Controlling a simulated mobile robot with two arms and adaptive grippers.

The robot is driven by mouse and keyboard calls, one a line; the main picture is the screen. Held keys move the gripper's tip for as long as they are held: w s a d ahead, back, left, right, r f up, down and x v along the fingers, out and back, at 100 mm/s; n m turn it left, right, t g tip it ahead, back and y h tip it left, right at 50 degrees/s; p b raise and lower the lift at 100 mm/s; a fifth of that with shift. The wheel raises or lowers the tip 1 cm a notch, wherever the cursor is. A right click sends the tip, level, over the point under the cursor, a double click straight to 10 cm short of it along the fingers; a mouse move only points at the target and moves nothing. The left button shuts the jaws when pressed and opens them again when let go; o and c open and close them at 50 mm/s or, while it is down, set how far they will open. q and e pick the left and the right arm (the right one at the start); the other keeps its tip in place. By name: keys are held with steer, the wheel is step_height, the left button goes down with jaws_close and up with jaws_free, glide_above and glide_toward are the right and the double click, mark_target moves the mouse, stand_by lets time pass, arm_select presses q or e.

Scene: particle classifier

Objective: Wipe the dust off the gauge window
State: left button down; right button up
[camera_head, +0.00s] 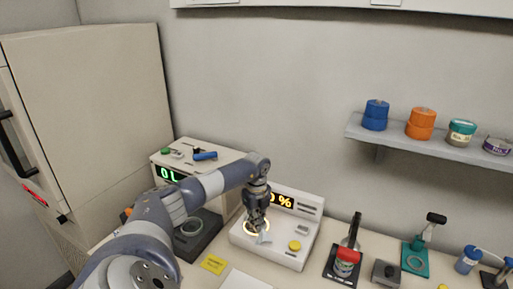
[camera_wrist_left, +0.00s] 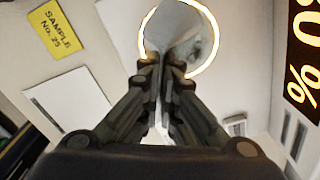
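The white instrument (camera_head: 275,252) stands on the bench, with an orange display ending in "%" that my left arm partly covers. A glowing ring on its top frames a round window (camera_wrist_left: 205,50), which looks like the gauge window; the ring also shows in the head view. My left gripper (camera_wrist_left: 162,78) is over the ring, pointing down. Its fingers are close together on a thin pale cloth-like piece (camera_head: 263,238), which lies over part of the window. Grey smudging shows inside the ring; whether it is dust or cloth shading I cannot tell. My right gripper is not in view.
A machine with a green display (camera_head: 169,174) stands behind my left arm. A yellow "sample" note (camera_head: 213,264) and a white sheet (camera_wrist_left: 68,108) lie in front. A red-capped jar (camera_head: 346,262) and a teal stand (camera_head: 415,258) are to the right. A shelf (camera_head: 420,146) holds several jars.

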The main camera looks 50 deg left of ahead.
arm_select(q)
steer(key=c, duration=0.8)
jaws_free()
steer(key=shift+f+b, duration=1)
steer(key=shift+f, duration=0.45)
steer(key=shift+s+d+r, duration=0.15)
steer(key=shift+s, duration=0.05)
steer(key=c, duration=1.4)
jaws_close()
steer(key=shift+w, duration=0.15)
